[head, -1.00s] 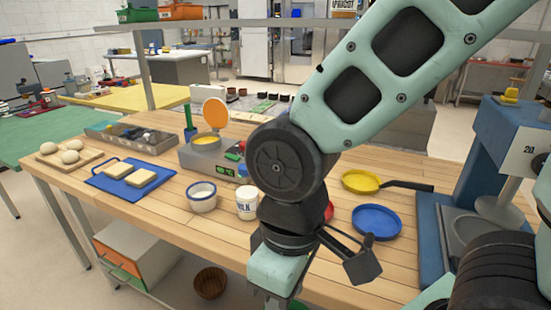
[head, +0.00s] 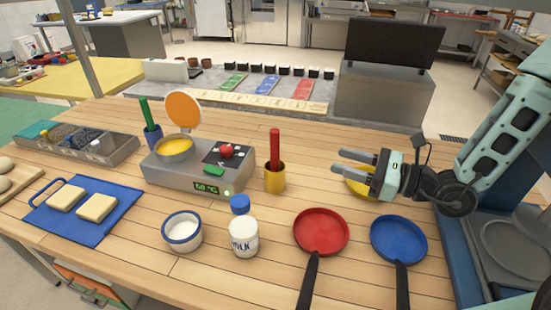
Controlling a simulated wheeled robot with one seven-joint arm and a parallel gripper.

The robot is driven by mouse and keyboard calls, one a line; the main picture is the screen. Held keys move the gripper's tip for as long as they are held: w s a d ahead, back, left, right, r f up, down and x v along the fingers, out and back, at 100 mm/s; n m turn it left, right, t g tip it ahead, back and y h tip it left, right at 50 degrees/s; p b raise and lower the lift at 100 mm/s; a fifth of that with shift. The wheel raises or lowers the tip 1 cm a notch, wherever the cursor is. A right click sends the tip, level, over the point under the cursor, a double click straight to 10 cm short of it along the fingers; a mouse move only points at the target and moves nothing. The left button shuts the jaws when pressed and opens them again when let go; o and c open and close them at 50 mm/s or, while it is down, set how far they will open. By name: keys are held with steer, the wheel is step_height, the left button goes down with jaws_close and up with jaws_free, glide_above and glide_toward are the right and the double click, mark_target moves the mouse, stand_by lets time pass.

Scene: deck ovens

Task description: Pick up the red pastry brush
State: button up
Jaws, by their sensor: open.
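The red pastry brush (head: 275,146) stands upright in a yellow cup (head: 275,179) in the middle of the wooden counter. Only its red handle shows; its lower end is hidden inside the cup. My gripper (head: 342,160) is open and empty, to the right of the brush. Its two fingers point left towards the handle, with a clear gap between them and it. A yellow pan (head: 361,187) lies partly hidden behind my gripper.
A warmer (head: 174,178) with a pot and raised orange lid stands left of the cup. A green-handled tool (head: 146,114) stands in a blue cup. The milk bottle (head: 243,238), white bowl (head: 182,232), red pan (head: 321,231) and blue pan (head: 398,240) are nearer.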

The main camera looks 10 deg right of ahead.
steer(key=p, duration=0.3)
glide_toward(274, 144)
steer(key=w+a, duration=0.3)
steer(key=w, duration=0.1)
steer(key=x, duration=0.1)
steer(key=p+x, duration=0.1)
steer(key=x, duration=0.3)
steer(key=shift+s+a+f, duration=0.2)
steer(key=shift+s+f, duration=0.1)
steer(key=shift+f, duration=0.1)
steer(key=shift+w+a+f, duration=0.1)
steer(key=shift+w+a, duration=0.15)
steer(key=shift+a, duration=0.05)
jaws_close()
